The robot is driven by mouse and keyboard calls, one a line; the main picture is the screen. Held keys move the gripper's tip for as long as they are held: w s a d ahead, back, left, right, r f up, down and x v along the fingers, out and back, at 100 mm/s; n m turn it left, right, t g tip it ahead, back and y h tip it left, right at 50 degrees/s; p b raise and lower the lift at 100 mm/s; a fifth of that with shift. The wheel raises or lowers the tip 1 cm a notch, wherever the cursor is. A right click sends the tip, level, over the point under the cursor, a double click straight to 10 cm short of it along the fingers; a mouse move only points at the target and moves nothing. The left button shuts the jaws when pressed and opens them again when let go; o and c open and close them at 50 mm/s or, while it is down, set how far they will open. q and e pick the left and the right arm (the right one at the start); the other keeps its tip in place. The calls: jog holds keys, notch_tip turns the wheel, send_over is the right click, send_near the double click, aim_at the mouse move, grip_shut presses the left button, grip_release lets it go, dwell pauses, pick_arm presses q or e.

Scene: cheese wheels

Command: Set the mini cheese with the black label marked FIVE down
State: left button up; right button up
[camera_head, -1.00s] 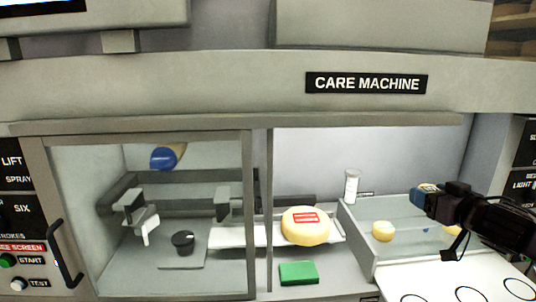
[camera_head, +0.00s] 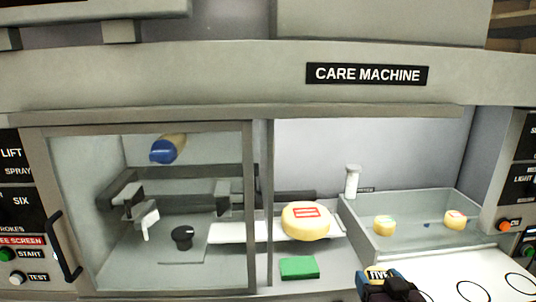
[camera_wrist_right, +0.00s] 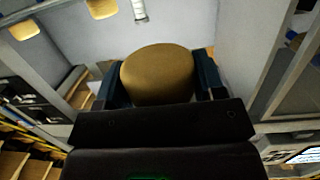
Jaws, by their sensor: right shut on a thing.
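The mini cheese with the black label marked FIVE (camera_head: 379,274) is in my right gripper (camera_head: 384,284), at the bottom of the head view. The black label faces the head camera, and most of the cheese is hidden by the gripper. In the right wrist view the yellow-brown round cheese (camera_wrist_right: 157,75) sits between the two dark blue fingers, which are shut on it. The gripper is in front of the clear bin, beside the white surface with circles (camera_head: 440,283). I cannot tell whether the cheese touches anything below. My left gripper is not in view.
Two mini cheeses (camera_head: 385,226) (camera_head: 455,220) are in the clear bin (camera_head: 425,243). A large cheese wheel (camera_head: 306,222) with a red label sits left of it, behind a green block (camera_head: 299,268). A white cylinder (camera_head: 352,182) stands behind the bin. The white circles area looks empty.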

jog(key=shift+h, duration=0.3)
jog(key=s+f, duration=0.1)
jog(key=s+a+f, duration=0.1)
jog(key=f, duration=0.2)
jog(key=shift+s+a+f, duration=0.15)
jog(key=shift+s+f, duration=0.05)
jog(key=shift+s, duration=0.2)
jog(key=shift+w, duration=0.1)
notch_tip(320, 180, up, 5)
jog(key=n+y+b, duration=0.2)
jog(key=y+b, duration=0.1)
jog(key=b, duration=0.4)
send_over(408, 227)
jog(key=shift+f, duration=1.9)
jog(key=shift+f, duration=0.1)
jog(key=o, duration=1)
